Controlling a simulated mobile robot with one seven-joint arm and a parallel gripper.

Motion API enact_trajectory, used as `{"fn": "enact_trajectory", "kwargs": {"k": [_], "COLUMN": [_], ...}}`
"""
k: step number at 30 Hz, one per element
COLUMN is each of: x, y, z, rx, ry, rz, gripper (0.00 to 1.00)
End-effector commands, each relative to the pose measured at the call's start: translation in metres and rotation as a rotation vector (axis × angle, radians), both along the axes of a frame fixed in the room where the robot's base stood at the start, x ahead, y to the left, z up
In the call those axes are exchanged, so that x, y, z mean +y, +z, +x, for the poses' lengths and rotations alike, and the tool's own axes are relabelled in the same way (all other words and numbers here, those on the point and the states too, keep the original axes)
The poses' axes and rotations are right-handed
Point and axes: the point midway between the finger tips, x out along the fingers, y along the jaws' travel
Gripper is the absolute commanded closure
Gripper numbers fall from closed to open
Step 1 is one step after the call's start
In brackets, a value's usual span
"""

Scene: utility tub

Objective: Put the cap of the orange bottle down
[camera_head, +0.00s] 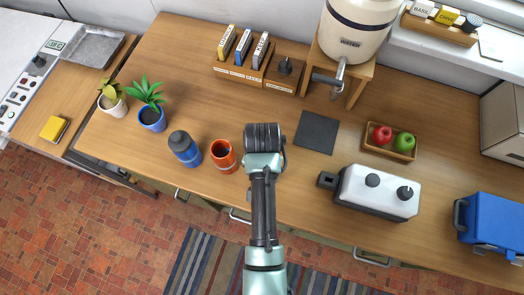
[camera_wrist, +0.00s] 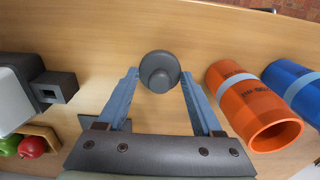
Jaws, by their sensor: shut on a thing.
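The dark grey cap (camera_wrist: 159,71) of the orange bottle, round with a raised knob, sits between the fingertips of my gripper (camera_wrist: 159,74), which is shut on it. Whether the cap touches the wooden table cannot be told. The orange bottle (camera_head: 222,157) stands uncapped, its mouth open, left of my arm's end; it is on the right in the wrist view (camera_wrist: 245,95). In the head view my arm hides the cap and fingertips.
A blue bottle (camera_head: 184,148) with a grey cap stands left of the orange one. A black square mat (camera_head: 317,132), a fruit tray (camera_head: 368,150) and a white device (camera_head: 378,192) lie to the right. The table (camera_head: 200,95) behind the bottles is clear.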

Motion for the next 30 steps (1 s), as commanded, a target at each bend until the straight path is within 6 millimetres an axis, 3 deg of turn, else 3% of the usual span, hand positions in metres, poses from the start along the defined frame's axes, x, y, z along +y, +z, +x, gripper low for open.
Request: {"fn": "enact_trajectory", "kwargs": {"k": [7, 21, 22, 26, 30], "x": [0.0, 0.0, 0.0, 0.0, 0.0], "y": [-0.033, -0.042, -0.041, -0.041, -0.04], "z": [-0.001, 0.0, 0.0, 0.0, 0.0], "rx": [0.003, 0.001, 0.001, 0.001, 0.001], "ry": [0.0, 0.0, -0.001, -0.001, 0.0], "rz": [0.0, 0.0, 0.0, 0.0, 0.0], "gripper": [0.84, 0.84, 0.27, 0.04, 0.03]}}
